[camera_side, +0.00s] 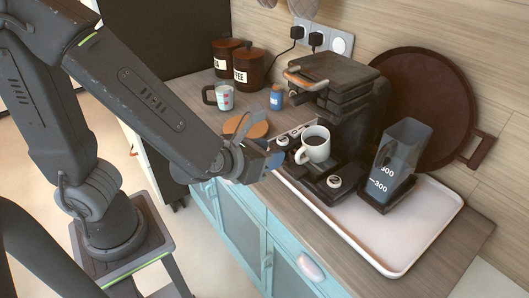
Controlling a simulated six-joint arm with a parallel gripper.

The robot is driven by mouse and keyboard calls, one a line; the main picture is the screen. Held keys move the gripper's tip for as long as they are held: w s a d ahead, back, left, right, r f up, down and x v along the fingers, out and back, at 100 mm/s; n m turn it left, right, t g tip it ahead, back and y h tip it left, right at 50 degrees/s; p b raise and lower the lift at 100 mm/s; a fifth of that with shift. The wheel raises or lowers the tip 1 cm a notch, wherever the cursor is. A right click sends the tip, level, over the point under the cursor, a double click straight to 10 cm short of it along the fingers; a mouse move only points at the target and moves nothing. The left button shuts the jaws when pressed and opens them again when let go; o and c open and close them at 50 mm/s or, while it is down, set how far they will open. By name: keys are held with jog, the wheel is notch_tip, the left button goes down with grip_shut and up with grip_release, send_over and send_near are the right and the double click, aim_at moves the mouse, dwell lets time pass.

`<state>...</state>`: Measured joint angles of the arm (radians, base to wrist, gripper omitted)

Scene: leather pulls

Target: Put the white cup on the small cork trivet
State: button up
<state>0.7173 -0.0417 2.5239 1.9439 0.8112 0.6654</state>
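The round cork trivet (257,129) lies on the counter to the left of the cup, partly hidden behind my arm. My gripper (266,164) is in front of the counter edge, below the trivet and left of the cup, apart from the cup in the picture. Its fingers are small and turned so that their opening is unclear.
The black coffee machine (335,82) stands against the wall. A patterned mug (225,97), a blue bottle (276,99) and brown canisters (248,68) stand behind the trivet.

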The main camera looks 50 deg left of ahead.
jog(key=s+a+r+n+g+y, duration=0.2)
jog(key=s+a+n+g+y, duration=0.5)
jog(key=n, duration=1.3)
jog(key=s+d+r+n+g+h, duration=0.1)
jog(key=s+r+n+h, duration=0.3)
jog(key=n, duration=0.9)
jog(key=r+h, duration=0.1)
jog(key=h, duration=0.2)
jog(key=shift+s+n+h, duration=0.25)
jog(key=shift+n+h, duration=0.15)
jog(key=shift+o, duration=0.4)
jog(key=shift+d+r+n+h, duration=0.3)
jog(key=shift+d+r+n, duration=0.15)
jog(key=shift+r+n, duration=0.1)
